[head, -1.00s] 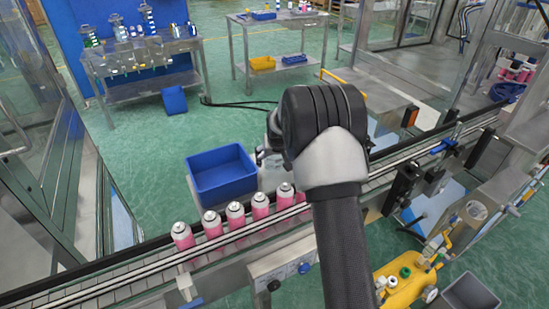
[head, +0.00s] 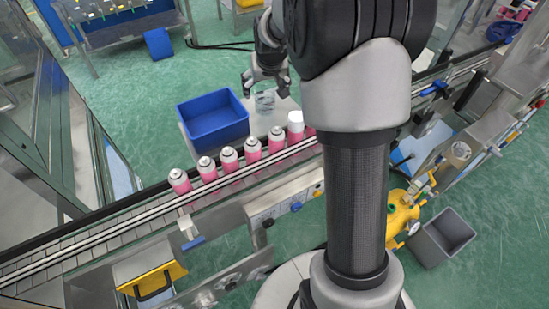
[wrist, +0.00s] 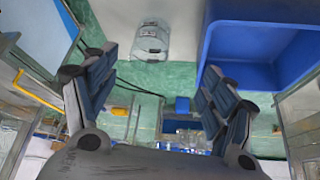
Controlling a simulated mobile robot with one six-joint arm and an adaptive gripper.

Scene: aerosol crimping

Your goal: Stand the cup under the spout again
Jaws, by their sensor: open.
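A clear, see-through cup (head: 265,102) is on the pale stand top beside the blue bin. It also shows in the wrist view (wrist: 151,40), beyond my fingertips and between their lines; it looks tipped on its side, though its clear walls make this hard to tell. My gripper (head: 263,84) is over the stand, close to the cup in the head view. In the wrist view my gripper (wrist: 157,76) has its two fingers wide apart with nothing between them. I cannot make out which part is the spout.
The blue bin (head: 182,108) stands left of the cup. A row of several pink cans (head: 229,160) stands on the conveyor (head: 100,232) in front of the stand. A grey bin (head: 442,237) and yellow equipment (head: 401,214) are at right. Green floor lies open behind the stand.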

